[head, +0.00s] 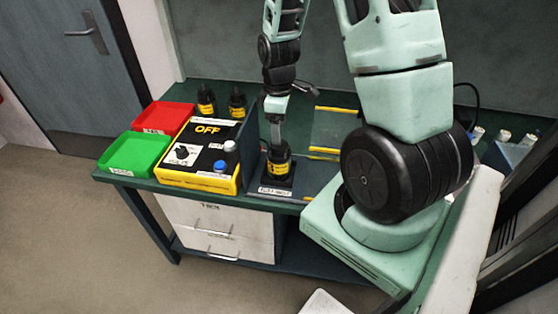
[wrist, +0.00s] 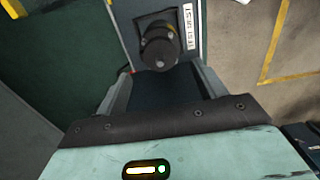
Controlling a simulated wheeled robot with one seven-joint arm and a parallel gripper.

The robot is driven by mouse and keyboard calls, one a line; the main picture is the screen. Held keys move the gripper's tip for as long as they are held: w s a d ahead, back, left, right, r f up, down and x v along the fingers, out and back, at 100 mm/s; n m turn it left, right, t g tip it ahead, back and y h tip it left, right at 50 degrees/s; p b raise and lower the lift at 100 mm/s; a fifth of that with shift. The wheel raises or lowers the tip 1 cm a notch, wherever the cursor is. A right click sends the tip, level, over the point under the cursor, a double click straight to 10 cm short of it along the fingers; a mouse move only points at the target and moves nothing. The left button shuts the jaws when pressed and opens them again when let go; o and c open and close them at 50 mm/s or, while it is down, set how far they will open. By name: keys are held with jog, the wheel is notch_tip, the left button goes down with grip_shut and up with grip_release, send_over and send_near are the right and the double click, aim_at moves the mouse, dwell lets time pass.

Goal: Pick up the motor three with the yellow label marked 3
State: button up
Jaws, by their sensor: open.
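Three black motors with yellow labels show in the head view. One motor (head: 277,163) stands upright on a dark stand (head: 274,187) at the table's front edge; the other two, a left motor (head: 206,103) and a right motor (head: 237,104), stand at the back. The numbers on the labels are too small to read. My gripper (head: 275,140) points down just above the front motor. In the wrist view my gripper (wrist: 166,78) is open, with the motor (wrist: 160,46) seen from above, ahead of the fingertips and apart from them.
A red tray (head: 165,117) and a green tray (head: 135,153) are farther left. A clear panel with yellow strips (head: 325,150) is to the right.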

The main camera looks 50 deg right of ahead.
aim_at(279, 157)
jog(key=shift+s+f+p, duration=0.1)
jog(key=shift+f+p, duration=0.7)
jog(key=shift+f, duration=1.85)
jog(key=shift+r, duration=0.1)
grip_shut()
